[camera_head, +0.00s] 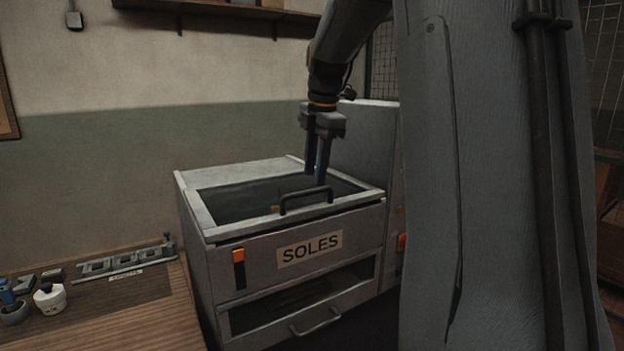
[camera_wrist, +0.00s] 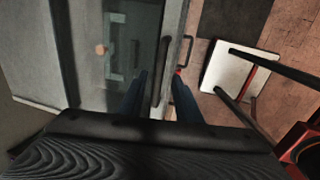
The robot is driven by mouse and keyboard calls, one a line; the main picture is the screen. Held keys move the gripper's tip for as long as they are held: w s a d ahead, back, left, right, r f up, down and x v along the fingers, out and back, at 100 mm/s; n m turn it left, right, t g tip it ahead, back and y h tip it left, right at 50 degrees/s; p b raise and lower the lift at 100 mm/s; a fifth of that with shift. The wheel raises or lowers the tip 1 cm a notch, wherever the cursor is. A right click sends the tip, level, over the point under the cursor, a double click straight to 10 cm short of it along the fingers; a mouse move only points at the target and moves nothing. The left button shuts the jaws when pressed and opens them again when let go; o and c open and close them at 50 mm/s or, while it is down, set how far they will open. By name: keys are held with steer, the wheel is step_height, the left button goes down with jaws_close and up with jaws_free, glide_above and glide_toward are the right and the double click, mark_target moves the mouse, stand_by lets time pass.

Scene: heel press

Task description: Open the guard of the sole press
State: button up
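The sole press (camera_head: 225,262) is a grey cabinet labelled SOLES. Its guard (camera_head: 208,217) is a framed clear panel lying flat and shut over the top. A dark bar handle (camera_head: 305,191) stands at the guard's front edge. My gripper (camera_head: 314,178) points down just above the handle, its two blue fingers apart and empty. In the wrist view the handle (camera_wrist: 161,72) runs between the fingertips (camera_wrist: 158,76). I cannot tell whether a finger touches it. A small orange part (camera_wrist: 100,49) shows through the panel.
Below is a drawer with its own handle (camera_head: 315,322). A wooden bench (camera_head: 170,322) on the left holds a metal rack (camera_head: 125,263) and a white pot (camera_head: 50,299). A white-seated stool (camera_wrist: 236,72) stands on the floor in front of the press.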

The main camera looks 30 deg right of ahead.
mark_target(313, 191)
steer(key=shift+w+f+p, duration=0.2)
steer(key=shift+f, duration=0.8)
steer(key=shift+w+f+p, duration=0.15)
steer(key=shift+f+p, duration=0.05)
steer(key=shift+f, duration=0.8)
jaws_close()
